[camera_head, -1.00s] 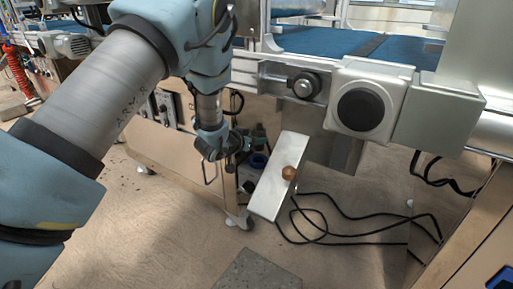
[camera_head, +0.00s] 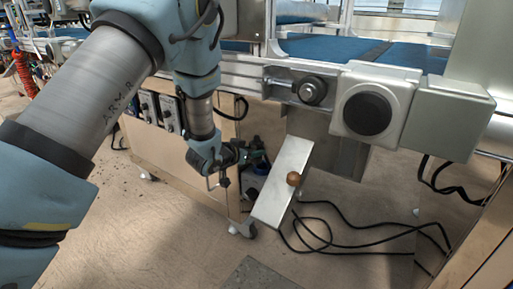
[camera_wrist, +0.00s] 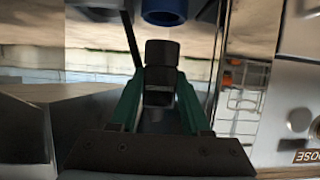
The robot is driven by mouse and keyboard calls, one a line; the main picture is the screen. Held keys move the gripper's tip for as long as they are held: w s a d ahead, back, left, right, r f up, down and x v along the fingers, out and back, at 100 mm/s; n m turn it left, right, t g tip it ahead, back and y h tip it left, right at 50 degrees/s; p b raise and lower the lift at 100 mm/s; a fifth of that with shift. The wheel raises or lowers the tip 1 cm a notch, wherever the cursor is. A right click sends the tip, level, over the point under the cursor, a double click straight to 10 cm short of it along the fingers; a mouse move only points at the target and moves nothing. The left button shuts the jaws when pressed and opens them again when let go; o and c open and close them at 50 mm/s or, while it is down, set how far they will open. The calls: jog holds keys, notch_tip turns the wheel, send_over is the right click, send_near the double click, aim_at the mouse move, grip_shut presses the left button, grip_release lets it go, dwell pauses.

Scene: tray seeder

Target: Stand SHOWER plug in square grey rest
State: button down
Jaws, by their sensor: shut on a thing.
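My gripper (camera_wrist: 160,100) has green fingers and is shut on a dark, stubby cylinder, which I take for the plug (camera_wrist: 161,54); no SHOWER label on it is readable. The plug's dark end points away from the wrist. In the head view my gripper (camera_head: 238,154) hangs in front of the cart, left of a tilted metal plate, its fingers pointing right. The plug is too small and dark to make out there. I cannot pick out the square grey rest in either view.
A blue round rim (camera_wrist: 165,14) lies just beyond the plug in the wrist view. A panel lettered "OSE" (camera_wrist: 303,157) is at the wrist view's right. Black cables (camera_head: 350,243) lie on the floor.

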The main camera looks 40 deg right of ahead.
aim_at(253, 161)
jog(key=shift+s+a+f+b, duration=0.2)
jog(key=shift+a+f+b, duration=0.25)
jog(key=shift+a+f, duration=0.3)
jog(key=shift+s+a+f+b, duration=0.2)
jog(key=shift+a+f+b, duration=0.2)
jog(key=shift+a+f, duration=0.35)
